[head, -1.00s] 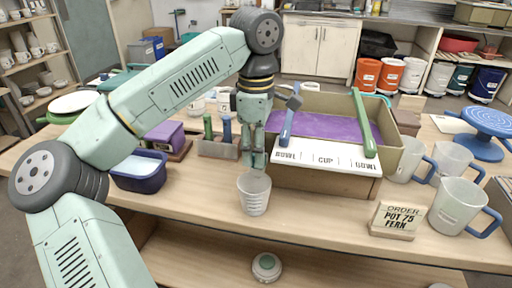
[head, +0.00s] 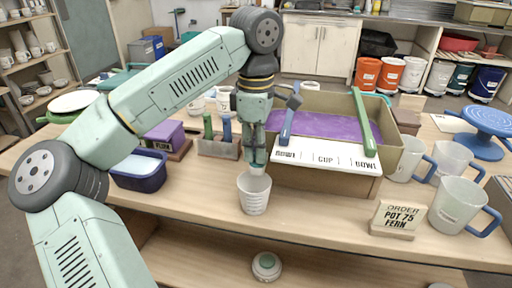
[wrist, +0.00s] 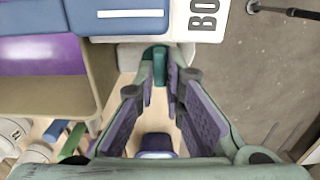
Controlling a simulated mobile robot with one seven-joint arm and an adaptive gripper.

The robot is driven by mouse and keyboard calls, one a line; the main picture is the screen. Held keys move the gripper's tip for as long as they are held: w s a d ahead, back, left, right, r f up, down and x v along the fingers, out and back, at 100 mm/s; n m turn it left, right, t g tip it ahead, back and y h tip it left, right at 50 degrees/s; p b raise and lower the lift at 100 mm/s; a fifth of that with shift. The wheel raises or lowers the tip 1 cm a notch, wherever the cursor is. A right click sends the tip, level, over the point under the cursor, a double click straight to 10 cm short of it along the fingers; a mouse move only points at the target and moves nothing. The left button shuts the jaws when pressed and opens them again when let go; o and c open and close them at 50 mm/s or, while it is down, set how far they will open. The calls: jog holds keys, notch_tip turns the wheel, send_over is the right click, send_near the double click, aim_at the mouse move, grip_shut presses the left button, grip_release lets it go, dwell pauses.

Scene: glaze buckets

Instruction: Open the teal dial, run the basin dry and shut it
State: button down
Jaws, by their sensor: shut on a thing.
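The teal dial (wrist: 158,55) shows in the wrist view between the fingertips of my gripper (wrist: 161,78). The fingers are closed on it, beside the end of the basin. In the head view my gripper (head: 256,163) is at the basin's left front corner, and the dial is mostly hidden there. The tan basin (head: 396,133) holds a purple glaze (head: 325,125). A pale ribbed cup (head: 254,195) stands upright on the table below my gripper. I cannot tell whether anything is flowing into it.
An order sign (head: 396,217) and jugs (head: 460,207) stand right. A blue tub (head: 140,170) stands left.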

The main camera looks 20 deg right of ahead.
jog(key=shift+n, duration=0.4)
jog(key=n, duration=0.3)
jog(key=shift+a, duration=0.1)
jog(key=n+b, duration=0.1)
jog(key=n, duration=0.2)
jog(key=shift+n, duration=0.3)
jog(key=n, duration=0.3)
jog(key=shift+s+n, duration=0.15)
jog(key=shift+n, duration=0.15)
jog(key=shift+n+b, duration=0.5)
jog(key=shift+n, duration=1.5)
jog(key=c, duration=1.7)
grip_release()
